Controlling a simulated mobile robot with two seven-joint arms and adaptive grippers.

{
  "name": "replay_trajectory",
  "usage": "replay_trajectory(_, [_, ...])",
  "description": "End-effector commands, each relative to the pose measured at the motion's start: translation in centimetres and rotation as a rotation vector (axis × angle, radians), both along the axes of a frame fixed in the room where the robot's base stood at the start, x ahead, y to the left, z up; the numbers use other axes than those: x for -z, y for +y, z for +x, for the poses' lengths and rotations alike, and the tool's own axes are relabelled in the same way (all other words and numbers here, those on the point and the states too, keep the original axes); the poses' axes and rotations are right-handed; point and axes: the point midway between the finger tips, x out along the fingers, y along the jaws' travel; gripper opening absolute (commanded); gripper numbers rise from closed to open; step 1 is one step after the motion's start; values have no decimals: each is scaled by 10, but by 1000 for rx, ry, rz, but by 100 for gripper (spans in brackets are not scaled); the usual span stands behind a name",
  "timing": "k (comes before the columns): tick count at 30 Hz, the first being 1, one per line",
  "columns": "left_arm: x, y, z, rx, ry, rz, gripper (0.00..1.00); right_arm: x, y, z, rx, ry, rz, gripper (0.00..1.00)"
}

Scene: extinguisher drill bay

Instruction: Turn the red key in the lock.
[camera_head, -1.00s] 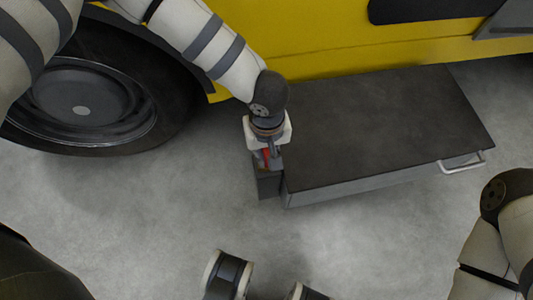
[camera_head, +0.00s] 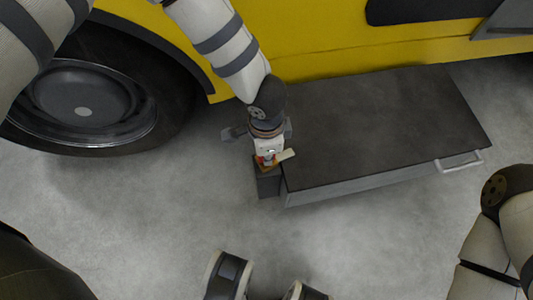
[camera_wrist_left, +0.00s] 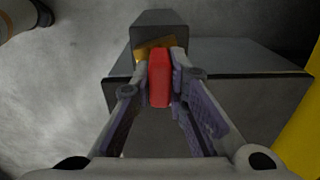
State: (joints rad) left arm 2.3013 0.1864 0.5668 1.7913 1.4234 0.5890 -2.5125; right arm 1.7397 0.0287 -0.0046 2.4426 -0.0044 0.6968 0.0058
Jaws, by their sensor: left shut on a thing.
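The red key (camera_wrist_left: 159,78) stands between my left gripper's fingers in the left wrist view. A small part of the key (camera_head: 266,160) also shows in the head view. My left gripper (camera_head: 268,156) is shut on it. The gripper points down at the lock, a dark grey box (camera_head: 268,186) at the left end of the long dark chest. The brass plate (camera_wrist_left: 152,48) of the lock lies just beyond the key and looks tilted in the left wrist view. My right gripper is out of view.
The long chest (camera_head: 375,130) has a dark top and a pale handle (camera_head: 459,162) on its front. A yellow vehicle (camera_head: 310,40) stands behind it, with a large black wheel (camera_head: 85,100) at the left. The grey floor (camera_head: 160,215) in front is clear.

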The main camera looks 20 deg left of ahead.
Motion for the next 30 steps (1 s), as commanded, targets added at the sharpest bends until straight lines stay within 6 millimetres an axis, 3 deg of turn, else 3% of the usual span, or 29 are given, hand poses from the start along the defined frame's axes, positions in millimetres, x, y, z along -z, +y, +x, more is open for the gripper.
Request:
replay_trajectory(9, [0, 0, 0, 76, 0, 1, 0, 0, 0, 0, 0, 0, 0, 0])
replay_trajectory(12, [0, 0, 0, 217, -1, 3, 0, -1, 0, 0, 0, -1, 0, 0])
replay_trajectory(13, [0, 0, 0, 208, -1, 2, 21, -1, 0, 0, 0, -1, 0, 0])
replay_trajectory(15, [0, 0, 0, 205, 0, 1, 37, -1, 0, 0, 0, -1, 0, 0])
replay_trajectory(25, [-3, 0, 0, 203, -1, 1, 38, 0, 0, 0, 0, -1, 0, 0])
replay_trajectory(30, [-40, 0, 1, 202, -5, 0, 38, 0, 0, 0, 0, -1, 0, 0])
